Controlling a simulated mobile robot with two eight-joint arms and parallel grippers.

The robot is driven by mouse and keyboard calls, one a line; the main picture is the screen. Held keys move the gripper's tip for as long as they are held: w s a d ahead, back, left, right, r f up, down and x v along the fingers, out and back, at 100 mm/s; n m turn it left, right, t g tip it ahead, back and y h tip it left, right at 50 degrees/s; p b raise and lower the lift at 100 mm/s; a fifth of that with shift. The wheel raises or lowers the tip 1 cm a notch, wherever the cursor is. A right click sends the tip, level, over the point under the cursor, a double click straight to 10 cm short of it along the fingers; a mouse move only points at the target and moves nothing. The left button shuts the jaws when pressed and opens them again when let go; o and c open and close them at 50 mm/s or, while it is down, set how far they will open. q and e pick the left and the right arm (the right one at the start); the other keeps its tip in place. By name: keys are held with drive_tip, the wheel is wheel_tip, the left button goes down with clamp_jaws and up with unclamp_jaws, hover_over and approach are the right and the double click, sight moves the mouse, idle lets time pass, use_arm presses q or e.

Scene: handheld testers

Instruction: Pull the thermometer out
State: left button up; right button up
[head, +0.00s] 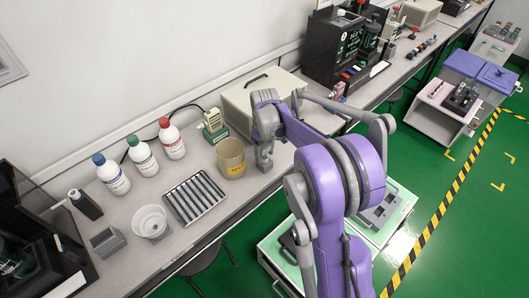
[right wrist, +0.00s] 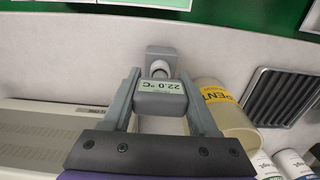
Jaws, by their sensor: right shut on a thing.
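The thermometer (right wrist: 160,100) shows in the right wrist view as a grey head with a pale display reading 22.0 °C. My right gripper (right wrist: 160,92) has one finger on each side of this head and is shut on it. Beyond the head is a grey block-shaped holder (right wrist: 162,52) with a round part in front of it. I cannot tell how deep the thermometer's stem sits there. In the head view my right gripper (head: 264,146) points down at the bench beside the beige beaker, and it mostly hides the thermometer. My left gripper is not in view.
A beaker with a yellow label (head: 231,158) stands just left of the gripper. A slotted metal tray (head: 194,199), a white bowl (head: 150,221) and capped bottles (head: 142,155) are farther left. A beige box (head: 262,92) stands behind. The bench's front edge is close.

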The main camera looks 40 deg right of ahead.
sight(265, 145)
clamp_jaws()
drive_tip(key=shift+r, duration=0.1)
drive_tip(key=shift+r+p, duration=1.65)
drive_tip(key=shift+r, duration=1.1)
